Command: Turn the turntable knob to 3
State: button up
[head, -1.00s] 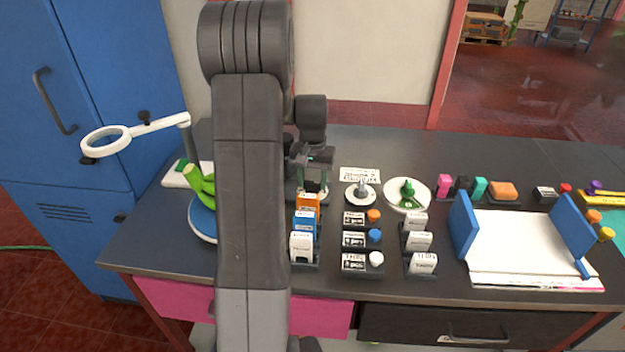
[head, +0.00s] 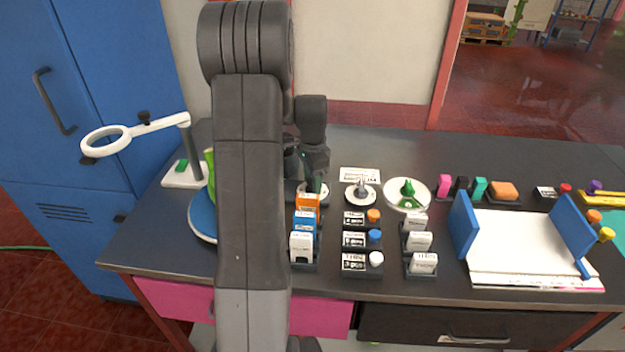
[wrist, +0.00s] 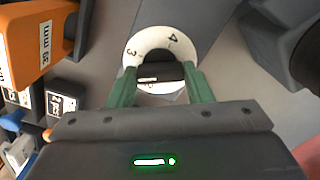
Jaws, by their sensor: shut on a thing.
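The turntable knob (wrist: 162,73) is a dark bar on a white dial (wrist: 150,38) in the wrist view. The numbers 3 and 4 show on the dial's far side, 3 at left and 4 at right. My gripper (wrist: 160,82) has its green fingers on both sides of the knob, shut on it. Which number the knob points to I cannot tell. In the head view my gripper (head: 316,182) is low over the dial, mostly hiding it. The blue turntable (head: 200,216) is left of my arm, with a green plant-like piece (head: 210,172) mostly hidden behind the arm.
A white ring magnifier (head: 106,140) stands at the left. Orange, blue and white labelled blocks (head: 303,222) stand just in front of the dial. A smaller dial (head: 361,193) and a green-knobbed disc (head: 407,194) are to its right.

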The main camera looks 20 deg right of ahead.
jog(key=m, duration=0.5)
jog(key=shift+r+m, duration=0.1)
jog(key=shift+m, duration=0.2)
dwell(0.4)
jog(key=o, duration=1)
notch_tip(320, 180, up, 14)
jog(key=shift+f, duration=0.15)
notch_tip(320, 180, down, 14)
jog(key=shift+r, duration=0.1)
dwell(0.5)
